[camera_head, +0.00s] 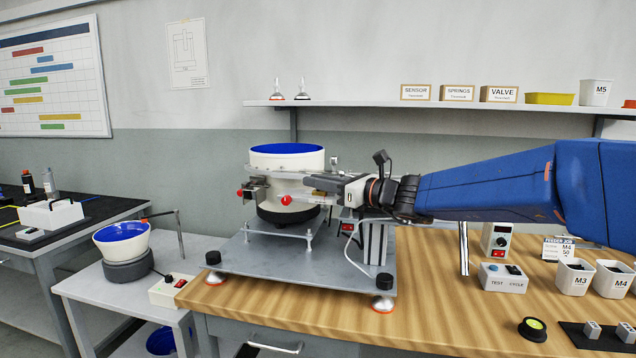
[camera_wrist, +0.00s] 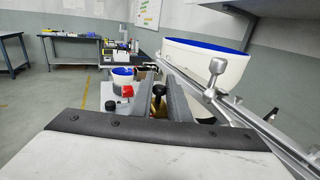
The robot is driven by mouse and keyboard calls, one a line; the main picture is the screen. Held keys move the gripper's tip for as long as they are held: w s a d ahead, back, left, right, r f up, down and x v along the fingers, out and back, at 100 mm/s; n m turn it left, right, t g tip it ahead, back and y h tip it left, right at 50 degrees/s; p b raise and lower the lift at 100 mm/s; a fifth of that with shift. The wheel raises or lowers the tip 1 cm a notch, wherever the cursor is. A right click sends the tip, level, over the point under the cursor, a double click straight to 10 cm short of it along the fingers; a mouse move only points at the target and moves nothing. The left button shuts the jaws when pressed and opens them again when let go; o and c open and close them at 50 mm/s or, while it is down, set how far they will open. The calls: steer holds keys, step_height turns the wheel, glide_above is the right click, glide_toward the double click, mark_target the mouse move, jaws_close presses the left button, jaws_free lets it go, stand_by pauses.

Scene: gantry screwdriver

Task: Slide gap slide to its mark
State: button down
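My gripper (camera_head: 312,190) reaches in from the right, level with the rail below the rim of the large white bowl feeder (camera_head: 262,190). In the wrist view its two dark fingers (camera_wrist: 158,92) stand apart, with a small brass and black knob (camera_wrist: 158,104) showing between them. I cannot tell whether the fingers touch the knob. A red knob (camera_head: 286,200) shows near the fingertips in the head view, and a red part (camera_wrist: 127,91) shows left of the fingers in the wrist view. I cannot single out the gap slide or its mark.
The feeder stands on a grey plate (camera_head: 250,265) with black-topped feet, on the wooden bench (camera_head: 440,300). A metal rail (camera_wrist: 205,92) with a round-headed post runs close right of the fingers. A small bowl feeder (camera_head: 124,240) stands at left. A test box (camera_head: 503,277) and bins (camera_head: 578,277) stand at right.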

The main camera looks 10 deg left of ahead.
steer(key=shift+a, duration=0.55)
steer(key=c, duration=1.8)
jaws_free()
steer(key=shift+o, duration=0.2)
steer(key=v, duration=1.7)
steer(key=shift+d, duration=0.25)
